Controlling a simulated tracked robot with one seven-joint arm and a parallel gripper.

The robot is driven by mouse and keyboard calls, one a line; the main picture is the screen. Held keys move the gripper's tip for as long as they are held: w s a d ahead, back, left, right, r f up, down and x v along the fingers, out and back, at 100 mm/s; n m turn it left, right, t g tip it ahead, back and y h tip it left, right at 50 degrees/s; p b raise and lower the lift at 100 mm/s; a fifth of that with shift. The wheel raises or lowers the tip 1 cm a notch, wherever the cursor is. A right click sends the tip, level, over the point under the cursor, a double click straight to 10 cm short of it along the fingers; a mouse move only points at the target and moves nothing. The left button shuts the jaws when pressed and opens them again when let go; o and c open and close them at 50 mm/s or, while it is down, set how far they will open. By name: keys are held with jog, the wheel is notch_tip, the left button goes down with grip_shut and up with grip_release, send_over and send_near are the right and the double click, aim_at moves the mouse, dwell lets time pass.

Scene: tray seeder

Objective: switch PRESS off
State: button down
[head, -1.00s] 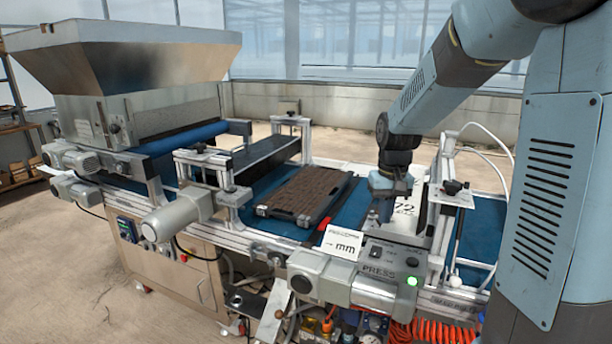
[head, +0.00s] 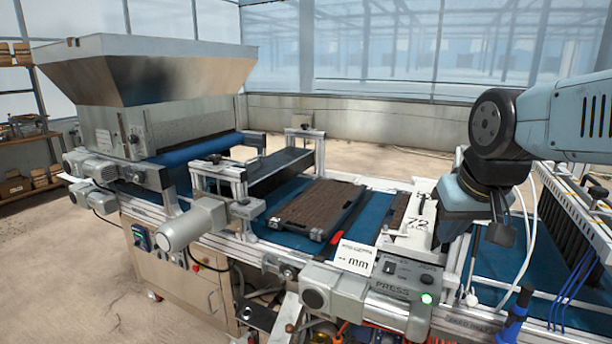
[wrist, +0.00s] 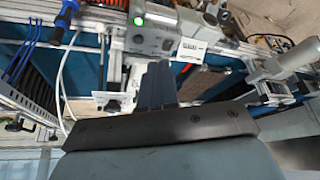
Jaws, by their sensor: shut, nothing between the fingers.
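The grey PRESS control box (head: 398,292) sits on the front rail of the line, with its label facing me. A small black switch (head: 390,267) is on its top panel; its position is too small to tell. A green lamp (head: 427,298) glows at the box's right end. In the wrist view the box (wrist: 152,40) and lit lamp (wrist: 138,21) show upside down beyond my fingertips. My gripper (head: 502,234) is shut and empty, above and to the right of the box, apart from it. It also shows in the wrist view (wrist: 157,72).
A dark soil-filled tray (head: 318,207) lies on the blue belt left of the white "72" plate (head: 421,215). A white card marked "mm" (head: 354,258) stands left of the box. A white hose (head: 530,245) and blue-handled tool (head: 515,318) are at right.

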jog(key=s, duration=0.2)
jog(key=shift+s+r+t, duration=0.1)
jog(key=shift+s+t, duration=0.2)
jog(key=n+g, duration=0.6)
jog(key=n, duration=0.7)
send_over(390, 262)
notch_tip(390, 262, down, 7)
notch_tip(390, 262, down, 14)
jog(key=shift+f, duration=0.15)
